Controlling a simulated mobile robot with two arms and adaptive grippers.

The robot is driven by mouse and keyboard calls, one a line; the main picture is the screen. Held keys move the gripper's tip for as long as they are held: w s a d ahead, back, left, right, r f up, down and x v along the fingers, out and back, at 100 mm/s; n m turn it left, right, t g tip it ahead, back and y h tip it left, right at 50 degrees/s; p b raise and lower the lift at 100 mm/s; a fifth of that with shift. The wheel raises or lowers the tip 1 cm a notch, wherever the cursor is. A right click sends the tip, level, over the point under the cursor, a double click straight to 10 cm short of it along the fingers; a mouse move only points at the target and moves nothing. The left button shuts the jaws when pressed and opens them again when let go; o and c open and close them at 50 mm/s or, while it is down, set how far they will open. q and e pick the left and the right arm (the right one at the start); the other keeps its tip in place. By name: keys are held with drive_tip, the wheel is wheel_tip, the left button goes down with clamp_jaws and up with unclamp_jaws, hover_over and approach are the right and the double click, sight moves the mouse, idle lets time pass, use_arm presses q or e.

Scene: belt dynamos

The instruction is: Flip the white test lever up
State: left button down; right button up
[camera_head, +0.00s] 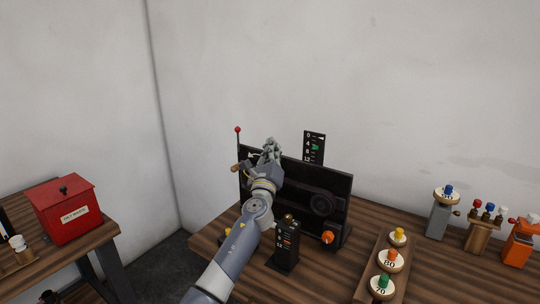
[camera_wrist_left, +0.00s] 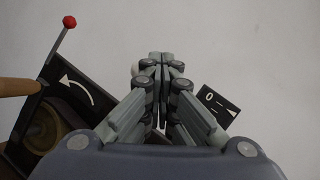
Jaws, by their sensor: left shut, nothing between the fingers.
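My left gripper (camera_head: 271,148) is at the top edge of the black panel (camera_head: 325,180) on the wooden table. Its fingers (camera_wrist_left: 161,62) are shut with nothing between them, pointing at the wall in the left wrist view. A small white rounded bit (camera_wrist_left: 135,70) shows just left of the fingers there; it may be the white test lever's tip. The rest of it is hidden behind the fingers, so I cannot tell its position or whether they touch. A white curved arrow (camera_wrist_left: 77,88) is on the panel to the left.
A thin rod with a red ball (camera_head: 238,129) stands at the panel's left end. A black scale (camera_head: 314,147) rises behind the panel. A black gauge block (camera_head: 286,257) stands in front, beside my arm. A wooden rack (camera_head: 369,283) with coloured-knob weights is to the right.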

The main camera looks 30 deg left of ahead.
use_arm(q)
drive_tip(key=shift+w+r, duration=0.45)
idle(1.3)
